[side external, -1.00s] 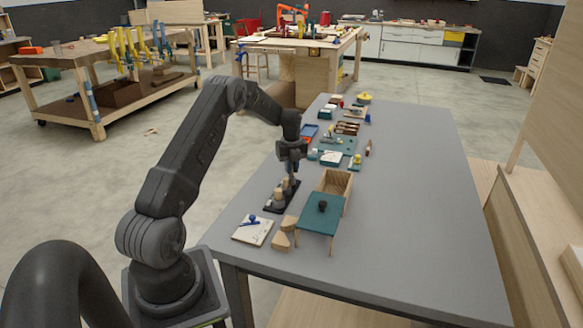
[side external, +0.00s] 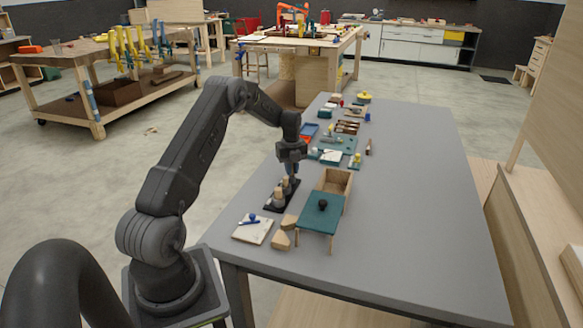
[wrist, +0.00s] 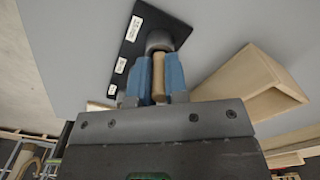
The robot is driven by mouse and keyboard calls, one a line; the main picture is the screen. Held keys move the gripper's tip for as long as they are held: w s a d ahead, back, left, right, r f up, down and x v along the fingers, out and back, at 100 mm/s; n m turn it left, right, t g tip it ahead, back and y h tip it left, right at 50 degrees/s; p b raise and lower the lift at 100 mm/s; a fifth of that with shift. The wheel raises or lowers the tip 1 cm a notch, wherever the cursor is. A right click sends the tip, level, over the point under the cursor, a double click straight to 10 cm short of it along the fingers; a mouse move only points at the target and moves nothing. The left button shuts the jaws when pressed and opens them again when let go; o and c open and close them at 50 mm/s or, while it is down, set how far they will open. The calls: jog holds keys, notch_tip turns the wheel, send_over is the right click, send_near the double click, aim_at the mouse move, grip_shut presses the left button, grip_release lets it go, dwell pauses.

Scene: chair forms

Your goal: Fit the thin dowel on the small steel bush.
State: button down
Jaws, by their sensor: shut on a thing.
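My gripper (wrist: 160,85) is shut on a thin wooden dowel (wrist: 158,75), held between its two blue fingers in the wrist view. A grey round bush (wrist: 160,40) stands on the black plate (wrist: 139,45), right at the far end of the dowel. I cannot tell whether the dowel is seated on it or just in front of it. In the side external view my gripper (side external: 290,178) points down over the far end of the black plate (side external: 270,207). Small pale and grey upright pieces (side external: 279,194) stand on that plate; their details are too small to tell.
White labels (wrist: 136,26) run along the plate's edge. An open wooden box (side external: 335,181) and a green-topped stand with a black knob (side external: 318,220) are to the right. Wooden blocks (side external: 281,240) and a white board (side external: 252,230) lie nearer. The table's right side is clear.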

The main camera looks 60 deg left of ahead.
jog(key=shift+f, duration=0.45)
jog(key=shift+c, duration=2.4)
grip_release()
jog(key=shift+r, duration=3.5)
